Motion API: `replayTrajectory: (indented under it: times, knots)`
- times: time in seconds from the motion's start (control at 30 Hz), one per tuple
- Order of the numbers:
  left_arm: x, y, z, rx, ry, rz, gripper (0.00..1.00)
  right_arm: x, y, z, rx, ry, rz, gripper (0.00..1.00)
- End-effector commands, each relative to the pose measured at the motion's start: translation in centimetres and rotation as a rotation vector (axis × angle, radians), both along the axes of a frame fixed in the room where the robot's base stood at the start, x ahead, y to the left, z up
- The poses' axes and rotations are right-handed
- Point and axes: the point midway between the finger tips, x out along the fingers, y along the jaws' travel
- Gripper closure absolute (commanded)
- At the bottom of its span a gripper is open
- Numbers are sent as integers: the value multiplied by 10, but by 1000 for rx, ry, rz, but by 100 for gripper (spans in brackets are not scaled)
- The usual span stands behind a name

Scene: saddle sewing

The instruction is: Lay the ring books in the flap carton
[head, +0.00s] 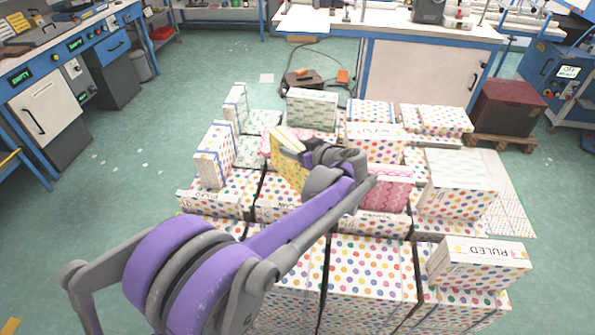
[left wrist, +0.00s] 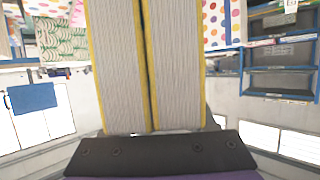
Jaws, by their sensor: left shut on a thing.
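A yellow-covered ring book (head: 287,168) is in my left gripper (head: 325,170), over the middle of the polka-dot boxes in the head view. In the left wrist view, two thick page blocks with yellow edges (left wrist: 172,70) stand side by side right at the dark gripper edge; I cannot tell whether they are one book or two. The left fingertips are hidden behind the wrist and book. I cannot single out the flap carton for certain among the polka-dot boxes (head: 370,290). My right gripper is not in view.
A pink patterned item (head: 388,187) lies just right of the gripper. White boxes with dots, one marked RULED (head: 480,262), crowd the right and front. A green-patterned box (head: 312,108) stands behind. Open green floor (head: 110,190) lies to the left.

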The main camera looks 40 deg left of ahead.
Motion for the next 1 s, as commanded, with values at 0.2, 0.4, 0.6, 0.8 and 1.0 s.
replayTrajectory:
  times: [0.2, 0.4, 0.6, 0.8, 1.0]
  knots:
    - [0, 0, -25, 2, 0, 0, 100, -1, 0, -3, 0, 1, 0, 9]
    - [0, 0, -41, 2, 0, 0, 100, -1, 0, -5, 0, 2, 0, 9]
    - [0, 0, -63, 2, 0, 0, 100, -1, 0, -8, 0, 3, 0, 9]
    - [0, 0, -63, 2, 0, 0, 100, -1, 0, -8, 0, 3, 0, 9]
    - [0, 0, -66, 0, 0, -1, 33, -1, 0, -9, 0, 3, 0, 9]
